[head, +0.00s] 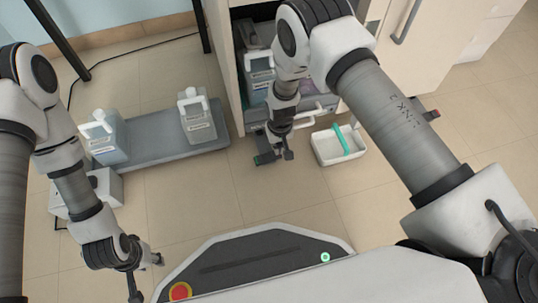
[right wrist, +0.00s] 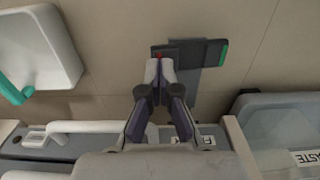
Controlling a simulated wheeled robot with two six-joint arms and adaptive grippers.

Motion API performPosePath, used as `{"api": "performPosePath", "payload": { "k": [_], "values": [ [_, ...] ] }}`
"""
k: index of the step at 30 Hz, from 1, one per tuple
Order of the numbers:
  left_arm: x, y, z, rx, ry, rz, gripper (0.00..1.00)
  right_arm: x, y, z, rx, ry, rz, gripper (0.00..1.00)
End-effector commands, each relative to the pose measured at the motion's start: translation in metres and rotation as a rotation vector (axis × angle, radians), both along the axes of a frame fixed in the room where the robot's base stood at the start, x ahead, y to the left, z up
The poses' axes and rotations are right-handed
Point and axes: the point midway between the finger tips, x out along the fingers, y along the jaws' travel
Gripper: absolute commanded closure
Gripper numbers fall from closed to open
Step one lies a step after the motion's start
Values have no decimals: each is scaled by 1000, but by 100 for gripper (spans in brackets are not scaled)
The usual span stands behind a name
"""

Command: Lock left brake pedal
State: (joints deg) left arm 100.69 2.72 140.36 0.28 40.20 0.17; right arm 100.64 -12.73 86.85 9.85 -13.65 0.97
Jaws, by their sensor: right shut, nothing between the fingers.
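The left brake pedal (head: 266,159) is a dark, flat bar low at the front of the cart in the cabinet. In the right wrist view the pedal (right wrist: 200,53) has a green end and a red mark near its other end. My right gripper (head: 283,154) is shut and empty. Its fingertips (right wrist: 158,68) overlap the pedal's red-marked end; I cannot tell whether they touch it. My left gripper (head: 146,271) is at the lower left, away from the pedal, with its fingers apart and nothing between them.
A white tray (head: 325,153) with a turquoise-handled item stands on the floor right of the pedal. A second pedal (head: 430,115) lies farther right. A low grey platform (head: 160,149) with bottle-like containers is at left. A cabinet door (head: 425,40) stands at upper right.

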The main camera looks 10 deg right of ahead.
Motion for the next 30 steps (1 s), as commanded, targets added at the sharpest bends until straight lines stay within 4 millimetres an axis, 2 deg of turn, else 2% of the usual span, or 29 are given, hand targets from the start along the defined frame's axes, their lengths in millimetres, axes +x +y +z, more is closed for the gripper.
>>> {"api": "performPosePath", "payload": {
  "k": [8, 12, 30],
  "values": [
    [3, 0, -2, 2, -9, -5, 60, -1, 0, -3, 0, 3, -1, 100],
    [2, 0, 16, 1, -6, -4, 60, -1, 0, 15, 0, 3, -1, 100],
    [-3, -1, 71, -1, 8, -11, 60, -1, 0, 74, 0, 2, 0, 100]
  ]
}}
